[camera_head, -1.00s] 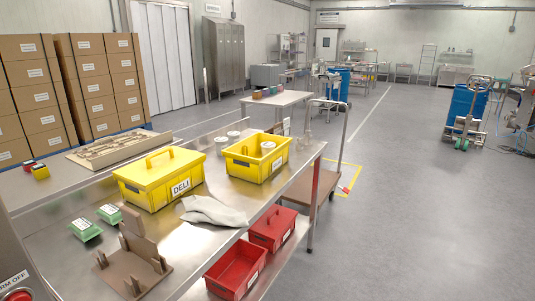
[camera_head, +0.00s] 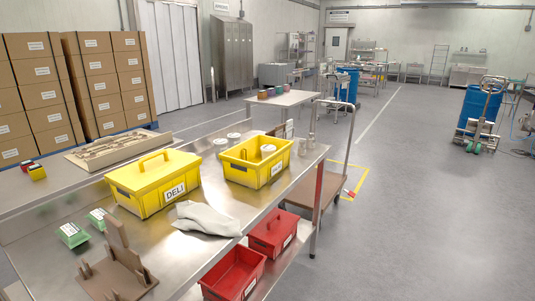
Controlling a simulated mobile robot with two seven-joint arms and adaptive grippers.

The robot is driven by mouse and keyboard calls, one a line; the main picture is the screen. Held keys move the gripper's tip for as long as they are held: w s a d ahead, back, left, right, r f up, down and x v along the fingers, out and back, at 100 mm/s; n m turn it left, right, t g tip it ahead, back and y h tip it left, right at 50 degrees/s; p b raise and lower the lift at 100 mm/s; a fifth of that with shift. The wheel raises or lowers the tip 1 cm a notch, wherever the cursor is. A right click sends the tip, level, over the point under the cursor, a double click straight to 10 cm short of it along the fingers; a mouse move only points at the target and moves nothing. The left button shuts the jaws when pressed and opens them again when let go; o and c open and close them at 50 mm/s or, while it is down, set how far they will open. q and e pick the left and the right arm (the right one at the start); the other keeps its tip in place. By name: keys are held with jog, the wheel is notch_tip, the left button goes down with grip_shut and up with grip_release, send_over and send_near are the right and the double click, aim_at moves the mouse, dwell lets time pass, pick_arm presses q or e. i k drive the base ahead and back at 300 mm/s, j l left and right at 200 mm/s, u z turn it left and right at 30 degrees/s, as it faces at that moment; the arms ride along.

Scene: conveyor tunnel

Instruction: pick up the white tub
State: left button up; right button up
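Several small white tubs show on the steel table (camera_head: 265,205). One white tub (camera_head: 268,150) is inside the open yellow crate (camera_head: 250,177); its lower part is hidden by the crate wall. Two more white tubs stand just behind the crate, one farther back (camera_head: 234,138) and one nearer (camera_head: 221,145). The nearer tub's lower part is partly hidden. Neither of my grippers is in view.
A closed yellow box labelled DELI (camera_head: 140,197) and a grey cloth (camera_head: 207,218) lie nearer. A brown holder (camera_head: 120,278) and green packs (camera_head: 73,235) are at front left. Red bins (camera_head: 235,272) sit below the right edge.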

aim_at(266, 149)
jog(key=i+l+u, duration=0.1)
jog(key=i+l, duration=0.15)
jog(key=i+l+u, duration=0.1)
jog(key=l, duration=0.3)
jog(key=i+l+u, duration=0.1)
jog(key=i+l, duration=0.2)
jog(key=i+l+u, duration=0.1)
jog(key=l, duration=0.35)
jog(key=i+l+u, duration=0.1)
jog(key=i+l, duration=0.2)
jog(key=l, duration=0.1)
